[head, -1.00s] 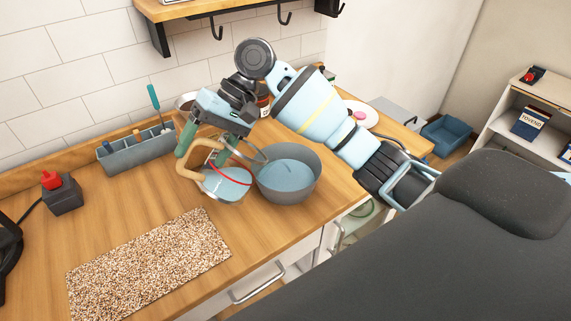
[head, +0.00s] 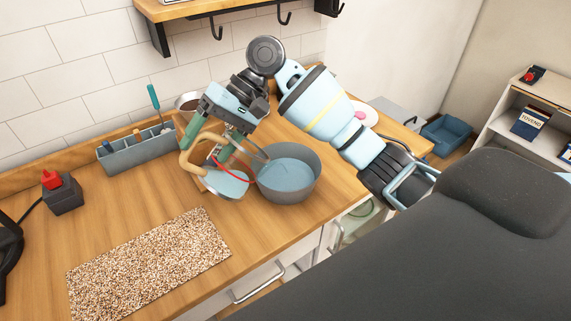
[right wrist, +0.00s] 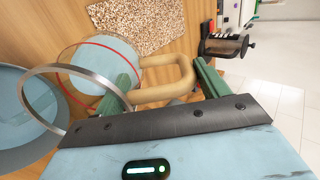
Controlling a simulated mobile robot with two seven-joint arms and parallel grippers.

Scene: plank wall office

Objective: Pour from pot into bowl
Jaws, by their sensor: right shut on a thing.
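The pot (head: 228,184) is a clear glass vessel with a red band and a tan looped handle. My right gripper (head: 207,142) is shut on that handle and holds the pot tilted, with its rim toward the bowl. In the right wrist view the handle lies between the green fingers (right wrist: 165,78), and the glass pot (right wrist: 95,60) is at upper left. The bowl (head: 290,190) is grey, upright on the counter right of the pot, and pale blue inside. The pot's rim overlaps the bowl's left edge in the head view. No falling stream is distinguishable. My left gripper is out of view.
A speckled mat (head: 150,265) lies in front on the wooden counter (head: 110,210). A grey utensil caddy (head: 140,150) and a dark box with a red top (head: 62,192) stand at left. A brown-rimmed container (head: 187,103) is behind my gripper. A shelf with hooks (head: 215,12) hangs above.

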